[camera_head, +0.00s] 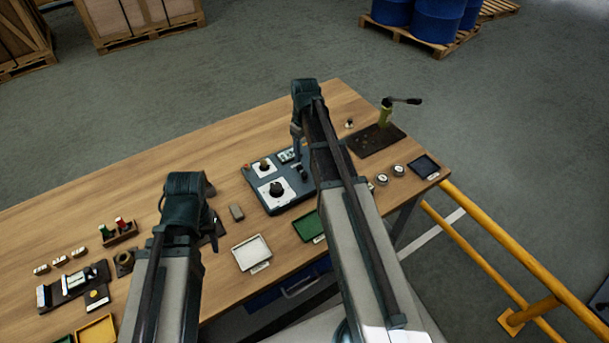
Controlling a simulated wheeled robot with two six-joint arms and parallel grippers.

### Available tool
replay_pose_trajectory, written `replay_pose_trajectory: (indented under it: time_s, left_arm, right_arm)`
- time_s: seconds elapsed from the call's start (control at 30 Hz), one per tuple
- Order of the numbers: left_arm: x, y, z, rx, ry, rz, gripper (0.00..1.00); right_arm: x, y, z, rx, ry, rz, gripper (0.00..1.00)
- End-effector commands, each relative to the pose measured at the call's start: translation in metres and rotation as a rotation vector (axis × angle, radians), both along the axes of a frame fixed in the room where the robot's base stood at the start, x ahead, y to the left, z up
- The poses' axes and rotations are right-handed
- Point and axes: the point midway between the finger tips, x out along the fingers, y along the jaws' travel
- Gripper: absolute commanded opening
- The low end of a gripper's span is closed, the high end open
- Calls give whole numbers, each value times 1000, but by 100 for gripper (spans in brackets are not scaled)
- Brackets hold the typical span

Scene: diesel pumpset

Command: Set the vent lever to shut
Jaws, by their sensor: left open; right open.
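A green post with a black-handled lever (402,100) stands on a dark plate (364,148) at the table's far right; its handle points right, roughly level. I cannot tell whether this is the vent lever, since no label is readable. A grey control panel (272,205) with knobs on white plates sits mid-table, partly behind my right arm. My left gripper (186,202) is over the table, left of the panel. My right gripper (299,125) is above the panel's far edge, left of the post. Both are open and hold nothing visible; their fingertips are mostly hidden.
Around the wooden table (130,177) lie a white tray (251,253), a green tray (308,227), a yellow tray (97,333), a rack with green and red pieces (118,232) and a dark fixture (73,284). A yellow rail (500,269) runs at right. The table's far left is clear.

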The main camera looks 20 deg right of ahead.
Motion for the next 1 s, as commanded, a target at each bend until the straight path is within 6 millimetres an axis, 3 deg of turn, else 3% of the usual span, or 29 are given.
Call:
replay_pose_trajectory:
  time_s: [0.03,0.6,1.0]
  left_arm:
    - [0,0,-15,0,0,-1,50]
    - [0,0,-90,1,0,0,50]
    - [0,0,-96,1,0,0,50]
  right_arm:
    - [0,0,-15,0,0,0,59]
    - [0,0,-90,0,0,0,59]
    - [0,0,-96,0,-1,0,59]
